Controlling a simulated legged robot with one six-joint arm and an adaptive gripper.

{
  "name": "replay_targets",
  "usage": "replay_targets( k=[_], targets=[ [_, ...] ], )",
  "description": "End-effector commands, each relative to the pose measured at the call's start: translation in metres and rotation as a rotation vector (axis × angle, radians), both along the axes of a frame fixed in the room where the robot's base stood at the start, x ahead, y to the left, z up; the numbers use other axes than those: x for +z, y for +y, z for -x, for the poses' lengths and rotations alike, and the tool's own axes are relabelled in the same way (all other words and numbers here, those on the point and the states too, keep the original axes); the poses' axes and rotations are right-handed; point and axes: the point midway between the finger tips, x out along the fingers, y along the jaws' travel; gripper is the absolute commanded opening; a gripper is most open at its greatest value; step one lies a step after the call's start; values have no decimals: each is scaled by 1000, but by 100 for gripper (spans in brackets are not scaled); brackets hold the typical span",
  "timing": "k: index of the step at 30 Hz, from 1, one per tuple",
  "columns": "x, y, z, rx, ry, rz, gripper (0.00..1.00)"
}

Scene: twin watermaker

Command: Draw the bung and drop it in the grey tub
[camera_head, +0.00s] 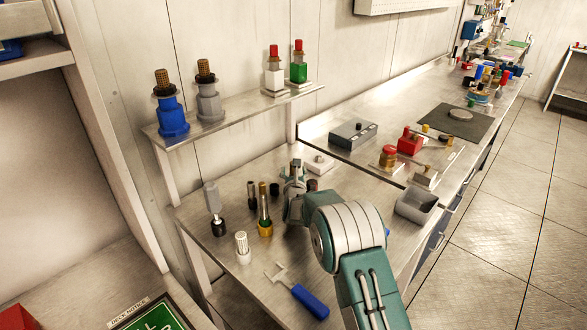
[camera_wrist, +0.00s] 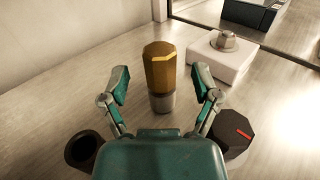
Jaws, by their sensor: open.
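A brown-gold faceted plug in a grey collar, which looks like the bung (camera_wrist: 160,72), stands upright in the wrist view. My gripper (camera_wrist: 162,90) is open, with one finger on each side of it and a visible gap on both sides. In the head view my gripper (camera_head: 295,172) is over the bench near the wall, and it hides most or all of the bung. The grey tub (camera_head: 417,207) sits at the bench's front edge, to the right of my arm. Its inside looks empty.
A white block with a metal hex knob (camera_wrist: 222,58) is behind the right finger. A dark cup (camera_wrist: 82,149) and a dark knob with a red mark (camera_wrist: 232,138) flank my gripper. Brass-topped tools (camera_head: 264,212) and a blue-handled wrench (camera_head: 308,300) are left of my arm.

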Motion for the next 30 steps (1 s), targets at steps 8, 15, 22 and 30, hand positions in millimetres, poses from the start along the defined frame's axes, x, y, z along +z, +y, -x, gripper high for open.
replay_targets(
  k=[8, 15, 22, 30],
  targets=[
    [0, 2, -18, 0, 0, -1, 80],
    [0, 2, -19, 0, 1, 0, 80],
    [0, 2, -19, 0, 0, 0, 0],
    [0, 2, -19, 0, 0, 0, 0]
  ],
)
